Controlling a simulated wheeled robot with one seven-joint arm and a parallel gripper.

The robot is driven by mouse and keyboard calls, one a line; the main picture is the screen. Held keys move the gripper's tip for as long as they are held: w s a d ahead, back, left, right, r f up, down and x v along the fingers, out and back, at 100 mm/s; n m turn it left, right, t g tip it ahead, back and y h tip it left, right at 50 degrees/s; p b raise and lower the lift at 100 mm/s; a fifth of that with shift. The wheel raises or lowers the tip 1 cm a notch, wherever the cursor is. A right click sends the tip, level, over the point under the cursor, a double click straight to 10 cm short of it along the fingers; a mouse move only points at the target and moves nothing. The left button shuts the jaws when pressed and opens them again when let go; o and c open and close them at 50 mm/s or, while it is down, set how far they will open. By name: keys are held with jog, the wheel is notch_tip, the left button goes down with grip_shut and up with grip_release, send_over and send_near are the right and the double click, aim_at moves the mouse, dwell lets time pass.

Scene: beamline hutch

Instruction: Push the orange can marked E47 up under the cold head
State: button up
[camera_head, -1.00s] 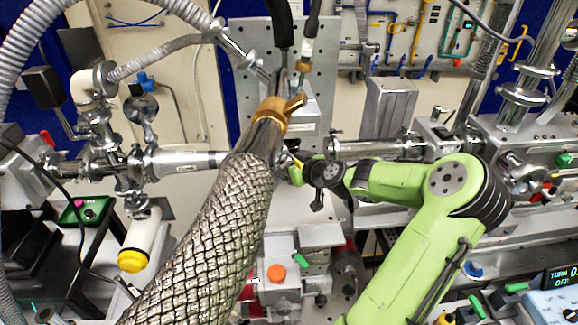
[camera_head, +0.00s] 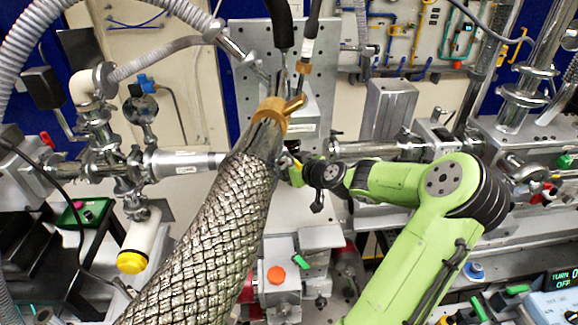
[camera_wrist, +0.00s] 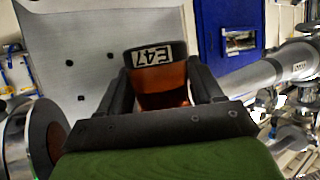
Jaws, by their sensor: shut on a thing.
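The orange can marked E47 (camera_wrist: 160,80) shows in the wrist view, with a black band and a white E47 label at its far end. My gripper (camera_wrist: 157,82) is shut on it, with one dark finger on each side. In the head view, my green arm reaches in from the lower right, and its end is behind the thick braided hose (camera_head: 215,215). The can is not clearly visible there. The brass-collared fitting (camera_head: 272,115) at the hose's top hangs in front of the perforated plate. I cannot tell which part is the cold head, or the can's gap to it.
Steel beam pipes run left (camera_head: 185,162) and right (camera_head: 375,150) of the middle. A box with an orange knob (camera_head: 276,275) stands below. A grey plate (camera_wrist: 85,50) stands close behind the can in the wrist view. The braided hose blocks much of the middle.

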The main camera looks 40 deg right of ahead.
jog(key=shift+r+p, duration=0.3)
jog(key=shift+r, duration=0.25)
dwell(0.5)
jog(key=o, duration=1.1)
jog(key=shift+c, duration=0.2)
jog(key=shift+o, duration=1)
jog(key=o, duration=0.5)
jog(key=shift+d+f, duration=0.1)
jog(key=shift+a, duration=0.2)
jog(key=shift+c, duration=0.7)
